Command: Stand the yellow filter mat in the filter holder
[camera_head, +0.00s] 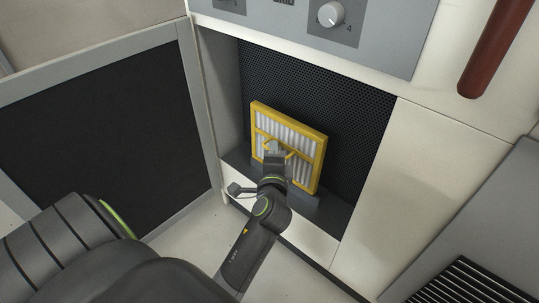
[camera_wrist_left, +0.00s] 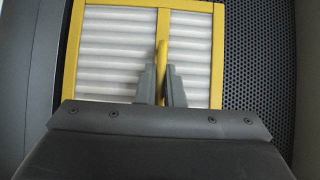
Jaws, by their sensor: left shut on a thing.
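The yellow filter mat (camera_head: 298,135) has a yellow frame and white pleats. It stands nearly upright in the cabinet recess, in front of the black mesh. My left gripper (camera_head: 277,150) is shut on the mat's yellow middle bar or handle; the wrist view shows the fingers (camera_wrist_left: 163,85) on either side of it. The filter holder appears to be the grey ledge (camera_head: 328,215) along the bottom of the recess. The mat's lower edge is at this ledge, partly hidden by my gripper; I cannot tell if it is seated. My right gripper is not in view.
A cabinet door (camera_head: 105,125) with a dark panel stands open on the left. Black mesh (camera_head: 355,125) backs the recess. A grey panel with a knob (camera_head: 331,14) is above, and a red-brown bar (camera_head: 495,48) is at the upper right.

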